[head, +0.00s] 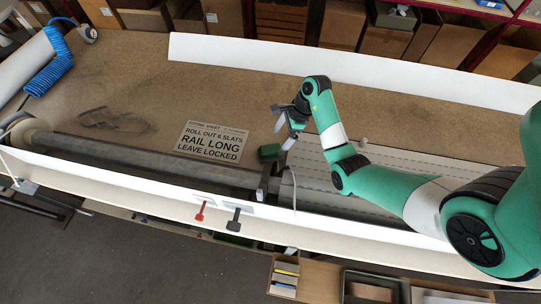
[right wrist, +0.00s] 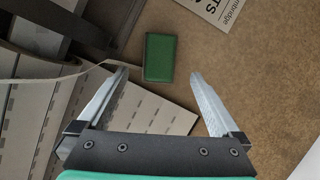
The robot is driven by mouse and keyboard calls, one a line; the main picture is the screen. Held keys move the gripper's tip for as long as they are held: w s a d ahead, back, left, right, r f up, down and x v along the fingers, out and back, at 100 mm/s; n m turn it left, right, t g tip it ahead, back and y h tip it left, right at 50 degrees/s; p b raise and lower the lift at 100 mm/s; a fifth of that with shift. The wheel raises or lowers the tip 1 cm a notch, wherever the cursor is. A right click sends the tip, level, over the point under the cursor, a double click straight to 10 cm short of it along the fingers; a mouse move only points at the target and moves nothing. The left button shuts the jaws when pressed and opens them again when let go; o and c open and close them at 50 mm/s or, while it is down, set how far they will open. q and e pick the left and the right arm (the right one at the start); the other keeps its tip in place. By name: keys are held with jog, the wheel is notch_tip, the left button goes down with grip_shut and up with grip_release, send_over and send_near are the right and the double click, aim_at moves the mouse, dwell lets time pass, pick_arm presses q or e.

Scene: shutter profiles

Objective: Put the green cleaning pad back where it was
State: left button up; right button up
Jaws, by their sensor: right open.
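The green cleaning pad (head: 270,152) lies on the brown worktop, just right of the printed sign and close to the edge of the slatted panel. It also shows in the right wrist view (right wrist: 159,58), a small dark green block ahead of the fingertips. My right gripper (head: 286,131) is open and empty, above and close to the pad in the head view. In the right wrist view its two fingers (right wrist: 158,80) are spread apart, with the pad beyond and between their tips. I cannot tell the height between them. My left gripper is not in view.
A sign (head: 212,142) reading "RAIL LONG LEAVE LOCKED" lies left of the pad. The slatted panel (head: 390,175) lies at right. A grey roller (head: 140,162) runs along the front. A red-handled lever (head: 200,211) and a dark one (head: 233,220) stick out at the front edge. The worktop's back is mostly clear.

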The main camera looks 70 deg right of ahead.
aim_at(272, 149)
jog(key=x, duration=0.3)
jog(key=b+x, duration=0.2)
jog(key=x, duration=0.3)
jog(key=shift+w+a, duration=0.15)
jog(key=shift+a, duration=0.05)
jog(key=c, duration=1.5)
notch_tip(272, 149, up, 10)
jog(key=p, duration=0.3)
jog(key=shift+r, duration=0.1)
